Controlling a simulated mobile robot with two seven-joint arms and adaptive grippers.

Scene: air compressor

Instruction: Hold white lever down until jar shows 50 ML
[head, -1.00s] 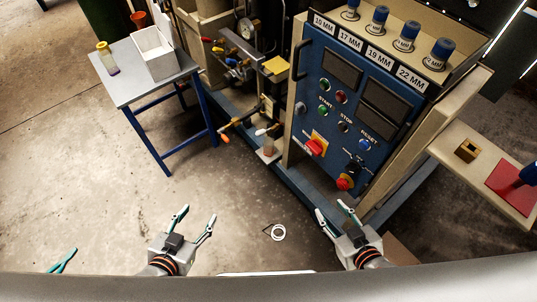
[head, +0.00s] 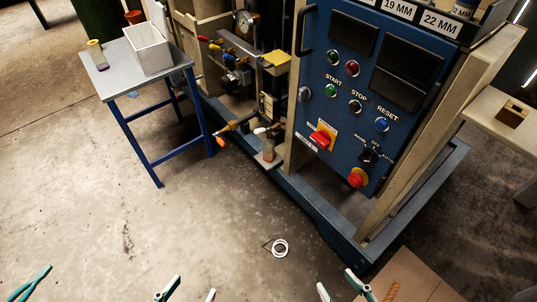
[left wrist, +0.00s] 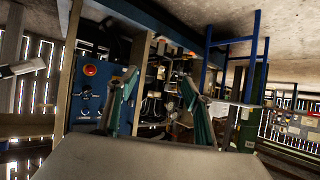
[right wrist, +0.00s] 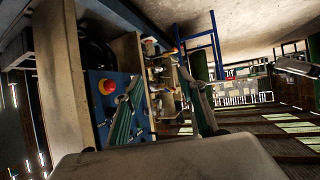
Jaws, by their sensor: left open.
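A small clear jar (head: 268,153) with brownish contents stands on a low ledge at the machine's lower left front in the head view. A short lever with a white tip (head: 260,131) sticks out just above it. The jar's level marks are too small to read. My left gripper (head: 190,292) is at the bottom edge, open and empty, well short of the lever. It also shows open in the left wrist view (left wrist: 158,88). My right gripper (head: 339,288) is open and empty at the bottom, right of centre, and also in the right wrist view (right wrist: 162,85).
The blue control panel (head: 340,110) stands right of the lever, with a red switch (head: 320,138). An orange-tipped lever (head: 221,142) is left of the white one. A blue-legged table (head: 115,75) holds a white box (head: 148,50).

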